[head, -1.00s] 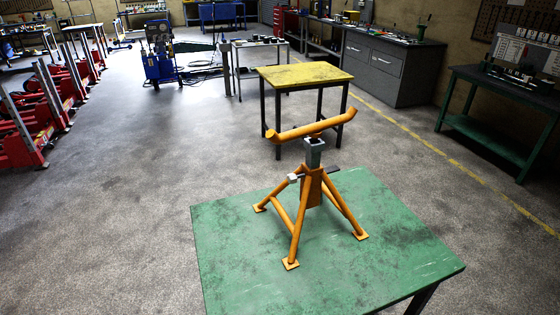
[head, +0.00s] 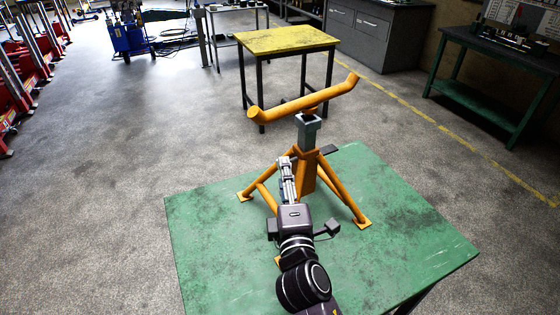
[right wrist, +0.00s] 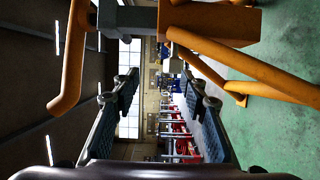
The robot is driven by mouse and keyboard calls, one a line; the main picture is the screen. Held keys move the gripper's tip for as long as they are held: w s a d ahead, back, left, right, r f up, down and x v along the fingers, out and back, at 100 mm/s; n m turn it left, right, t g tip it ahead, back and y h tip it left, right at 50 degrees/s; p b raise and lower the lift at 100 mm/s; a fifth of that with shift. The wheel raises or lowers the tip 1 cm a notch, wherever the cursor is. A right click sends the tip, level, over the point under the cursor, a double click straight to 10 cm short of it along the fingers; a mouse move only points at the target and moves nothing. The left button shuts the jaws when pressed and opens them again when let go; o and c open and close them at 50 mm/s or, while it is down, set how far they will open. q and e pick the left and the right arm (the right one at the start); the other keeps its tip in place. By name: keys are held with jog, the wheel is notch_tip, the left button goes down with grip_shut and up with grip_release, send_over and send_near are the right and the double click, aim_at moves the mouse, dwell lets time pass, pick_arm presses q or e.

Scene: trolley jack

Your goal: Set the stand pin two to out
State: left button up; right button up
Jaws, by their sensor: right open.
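The orange jack stand (head: 309,172) stands upright on the green table (head: 400,240), its grey post (head: 309,130) raised under a curved orange saddle (head: 305,103). A dark end of the pin (head: 329,150) sticks out right of the collar. My right gripper (head: 288,163) is at the collar's near left side and hides the pin's other end in the head view. In the right wrist view its two fingers (right wrist: 158,85) are open and apart. A small light-grey piece, seemingly the pin's head (right wrist: 174,63), shows just beyond the fingertips, beside the orange collar (right wrist: 215,22). My left gripper is out of view.
A yellow-topped table (head: 285,40) stands behind the green one. A dark green bench (head: 500,60) is at the right and red jacks (head: 20,60) stand at the left. The green tabletop is otherwise clear.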

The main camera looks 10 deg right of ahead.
jog(key=w, duration=0.2)
jog(key=w+f, duration=0.1)
jog(key=w, duration=0.1)
jog(key=w+d+f, duration=0.1)
jog(key=w, duration=0.1)
jog(key=shift+w, duration=0.1)
jog(key=shift+w+f, duration=0.15)
jog(key=shift+w, duration=0.3)
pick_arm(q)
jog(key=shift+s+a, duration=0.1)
pick_arm(e)
jog(key=shift+c, duration=0.3)
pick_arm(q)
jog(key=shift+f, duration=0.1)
pick_arm(e)
grip_shut()
